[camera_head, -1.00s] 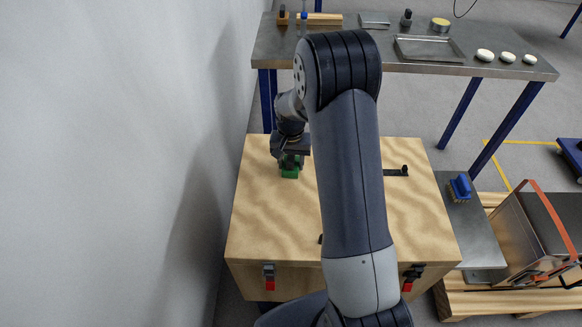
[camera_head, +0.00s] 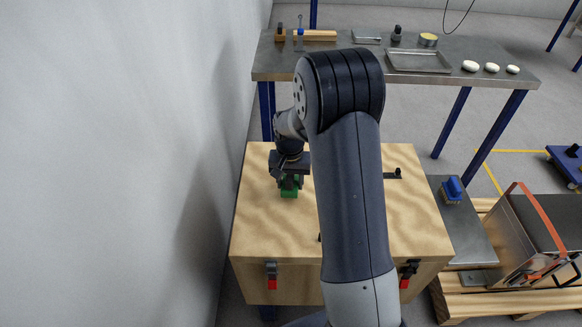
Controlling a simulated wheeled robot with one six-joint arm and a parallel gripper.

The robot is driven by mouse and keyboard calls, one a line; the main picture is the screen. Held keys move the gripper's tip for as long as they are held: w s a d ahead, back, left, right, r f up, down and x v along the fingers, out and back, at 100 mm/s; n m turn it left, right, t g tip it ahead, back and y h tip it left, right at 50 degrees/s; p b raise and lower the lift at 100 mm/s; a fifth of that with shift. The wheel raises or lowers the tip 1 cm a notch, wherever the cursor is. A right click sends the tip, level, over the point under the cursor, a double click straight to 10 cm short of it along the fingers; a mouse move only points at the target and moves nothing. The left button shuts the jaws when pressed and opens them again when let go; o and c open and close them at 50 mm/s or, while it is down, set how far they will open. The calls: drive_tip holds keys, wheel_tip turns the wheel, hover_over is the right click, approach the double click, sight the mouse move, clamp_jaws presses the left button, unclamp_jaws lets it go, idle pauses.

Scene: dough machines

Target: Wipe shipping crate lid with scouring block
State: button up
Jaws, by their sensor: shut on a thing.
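The shipping crate (camera_head: 300,278) is a pale plywood box with red-tabbed latches on its front. Its flat wood-grain lid (camera_head: 265,225) is closed. My gripper (camera_head: 289,186) points down over the left back part of the lid. It is shut on the scouring block (camera_head: 289,192), a small green block at the lid's surface. Whether the block presses on the wood I cannot tell. My arm hides the middle of the lid.
A steel table (camera_head: 340,68) behind holds a tray (camera_head: 418,62), white dough pieces (camera_head: 470,66) and small tools. A blue brush (camera_head: 452,190) lies on a metal surface at right, beside a pallet (camera_head: 510,298). A grey wall (camera_head: 130,160) stands close at left.

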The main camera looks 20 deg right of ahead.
drive_tip(key=shift+r+p, duration=1.85)
drive_tip(key=shift+r, duration=1.2)
